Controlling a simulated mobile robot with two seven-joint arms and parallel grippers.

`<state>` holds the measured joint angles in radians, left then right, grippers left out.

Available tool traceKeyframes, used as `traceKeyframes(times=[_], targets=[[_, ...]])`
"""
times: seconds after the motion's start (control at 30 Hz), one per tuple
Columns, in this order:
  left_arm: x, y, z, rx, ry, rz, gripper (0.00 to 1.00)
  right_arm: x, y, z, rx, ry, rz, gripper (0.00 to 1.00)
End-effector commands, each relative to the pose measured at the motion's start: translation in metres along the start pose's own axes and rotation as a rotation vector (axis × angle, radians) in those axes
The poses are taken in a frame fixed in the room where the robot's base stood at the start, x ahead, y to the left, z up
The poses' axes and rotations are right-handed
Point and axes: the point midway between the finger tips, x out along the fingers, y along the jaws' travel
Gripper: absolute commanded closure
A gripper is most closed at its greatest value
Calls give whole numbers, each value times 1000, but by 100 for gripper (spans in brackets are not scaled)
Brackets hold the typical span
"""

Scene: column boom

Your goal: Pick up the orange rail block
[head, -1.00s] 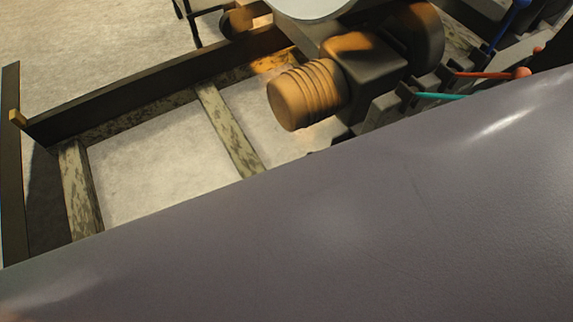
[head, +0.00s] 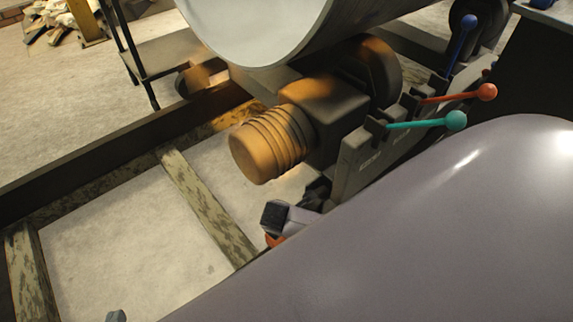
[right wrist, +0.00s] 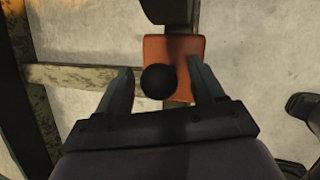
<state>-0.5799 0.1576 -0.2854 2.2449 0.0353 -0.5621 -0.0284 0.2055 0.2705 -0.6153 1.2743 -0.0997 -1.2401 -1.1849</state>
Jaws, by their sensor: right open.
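In the right wrist view, the orange rail block (right wrist: 183,52) lies below my right gripper (right wrist: 156,72), partly between its fingertips. A round black knob shows in front of the block. The right fingers are spread apart, one on each side of the knob, and I cannot see them touch anything. In the head view, a small orange-red patch (head: 272,241) shows under a grey and black part, likely the block. At the bottom edge, a small grey-blue tip, probably my left gripper (head: 116,316), is visible; its jaws are not shown clearly.
A ribbed orange-brown cylinder (head: 262,148) on a dark housing stands behind the patch. Levers with teal (head: 456,120), red (head: 487,92) and blue (head: 470,22) knobs are to the right. A large pale pipe (head: 260,30) hangs above. Mottled beams (head: 205,205) cross the pale floor.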

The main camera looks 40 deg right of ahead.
Motion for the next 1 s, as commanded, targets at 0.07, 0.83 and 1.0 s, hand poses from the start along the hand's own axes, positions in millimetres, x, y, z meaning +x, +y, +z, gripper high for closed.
traceKeyframes(times=[0.07, 0.83, 1.0], targets=[[0, 0, -4, 0, 7, 1, 100, 1, 0, 0, 1, 0, 0, 32], [1, 1, 1, -10, 0, 0, 100, 0, 0, 0, 0, 0, 0, 100], [0, 1, 1, -10, 0, 0, 100, 0, 0, 0, 0, 0, -1, 100]])
